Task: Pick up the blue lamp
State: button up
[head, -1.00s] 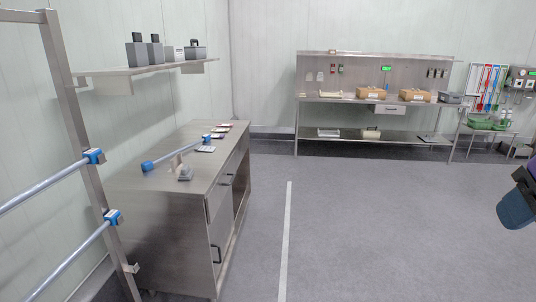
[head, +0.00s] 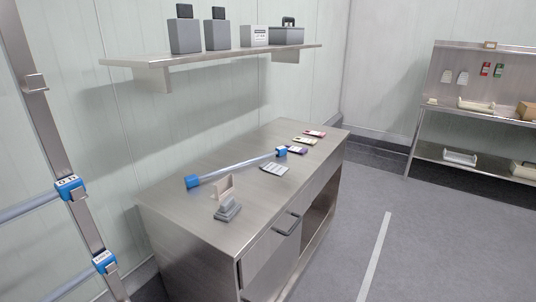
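The blue lamp (head: 237,168) is a pale tube with a blue cap at each end. It lies diagonally on top of the steel cabinet (head: 185,217), its left cap nearer me and its right cap farther off. It looks clear of the other items, though its far cap is close to a small dark card. My gripper is not in view.
On the cabinet are a grey stand (head: 227,203), a labelled card (head: 274,169) and several coloured cards (head: 305,141). A wall shelf (head: 135,61) with grey containers hangs above. A rack post (head: 65,160) with blue clamps stands left. Floor (head: 440,240) at right is clear.

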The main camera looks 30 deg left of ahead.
aim_at(192, 180)
jog(key=i+u, duration=0.1)
jog(key=i, duration=0.6)
jog(key=i+l+u, duration=0.1)
jog(key=i, duration=0.6)
jog(key=i+u, duration=0.25)
jog(key=u, duration=0.15)
jog(key=i+u, duration=0.2)
jog(key=u, duration=0.2)
jog(key=i+l+u, duration=0.15)
jog(key=u, duration=0.25)
jog(key=i+l+u, duration=0.2)
jog(key=u, duration=0.2)
jog(key=i+l+u, duration=0.15)
jog(key=i+u, duration=0.3)
jog(key=i+l+u, duration=0.2)
jog(key=u, duration=0.2)
